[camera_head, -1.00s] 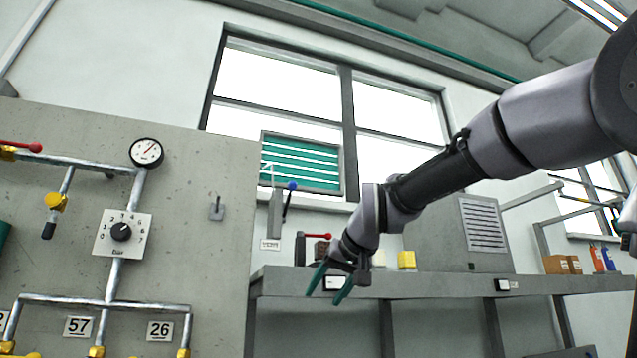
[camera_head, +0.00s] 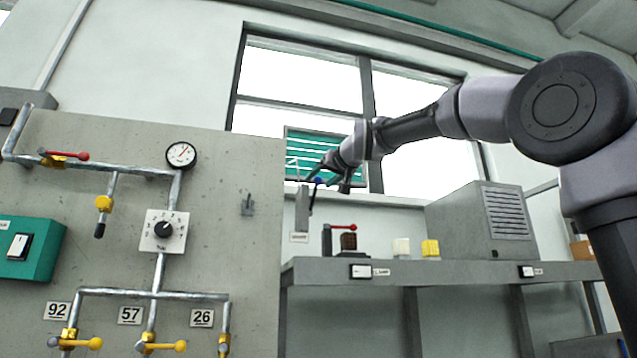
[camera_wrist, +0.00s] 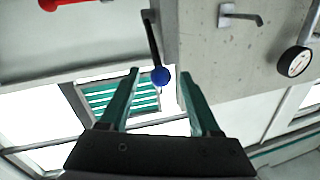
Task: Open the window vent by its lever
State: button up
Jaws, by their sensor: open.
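The window vent (camera_head: 305,143), teal slats in a grey frame, sits in the lower part of the window; it also shows in the wrist view (camera_wrist: 98,98). Below it is the lever (camera_head: 311,198), a thin black rod with a blue ball knob (camera_wrist: 160,76) at its end. My gripper (camera_head: 326,182) is open at the lever's knob. In the wrist view the knob appears between the two teal fingertips, with a gap on each side. The arm's end partly covers the vent's right side in the head view.
A grey shelf (camera_head: 450,272) below the window holds a red-handled item (camera_head: 340,228), a yellow block (camera_head: 430,248) and a louvred cabinet (camera_head: 482,222). A concrete panel with pipes, a dial (camera_head: 163,231) and a gauge (camera_head: 181,155) stands left. A small hook (camera_head: 247,204) projects from it.

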aim_at(314, 196)
jog(key=shift+x, duration=1.2)
grip_shut()
dwell(0.6)
